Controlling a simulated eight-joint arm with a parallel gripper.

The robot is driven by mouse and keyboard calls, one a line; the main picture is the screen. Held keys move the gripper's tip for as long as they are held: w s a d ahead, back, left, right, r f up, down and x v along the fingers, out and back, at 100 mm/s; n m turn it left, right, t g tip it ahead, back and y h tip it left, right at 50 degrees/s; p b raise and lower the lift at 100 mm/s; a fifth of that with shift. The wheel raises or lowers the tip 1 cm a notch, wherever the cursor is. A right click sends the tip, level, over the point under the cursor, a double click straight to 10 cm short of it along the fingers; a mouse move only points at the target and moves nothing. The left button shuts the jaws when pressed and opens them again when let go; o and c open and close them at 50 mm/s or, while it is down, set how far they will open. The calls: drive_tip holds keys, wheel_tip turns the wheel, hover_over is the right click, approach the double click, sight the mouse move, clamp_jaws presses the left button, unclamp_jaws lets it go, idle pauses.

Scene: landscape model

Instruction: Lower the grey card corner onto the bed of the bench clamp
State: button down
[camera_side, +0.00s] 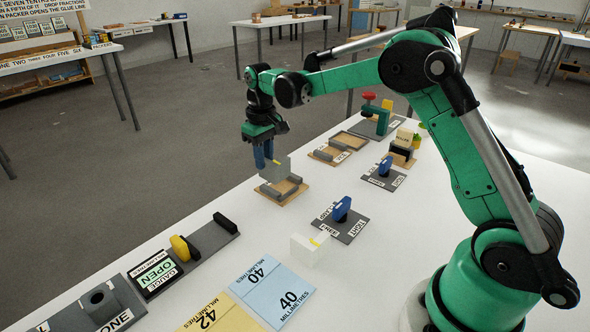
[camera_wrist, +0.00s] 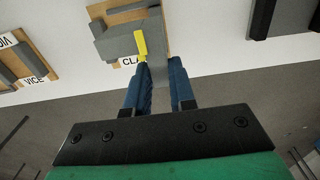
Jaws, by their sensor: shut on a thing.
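In the side view my gripper (camera_side: 263,163) points down with blue fingers shut on the grey card corner (camera_side: 276,171). The card corner hangs over the bench clamp (camera_side: 291,193), a wooden board with grey bars. Its lower edge overlaps the clamp in the picture; I cannot tell whether it touches the bed. In the wrist view my gripper (camera_wrist: 158,72) holds the grey card corner (camera_wrist: 160,42), which has a yellow strip along its fold. The bench clamp (camera_wrist: 122,17) lies behind it, partly hidden, with its label partly covered.
Blue-handled fixtures (camera_side: 343,210) and the board labelled VICE (camera_side: 331,154) are nearby. A gauge with a yellow knob (camera_side: 184,248) stands to the front left. Bare bench surrounds the clamp's front.

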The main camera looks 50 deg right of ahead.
drive_tip(key=shift+d+f, duration=0.25)
drive_tip(key=shift+d, duration=0.7)
drive_tip(key=shift+f, duration=1.7)
drive_tip(key=c, duration=0.7)
unclamp_jaws()
drive_tip(key=shift+o, duration=0.2)
drive_tip(key=shift+r, duration=0.1)
wheel_tip(320, 180, up, 7)
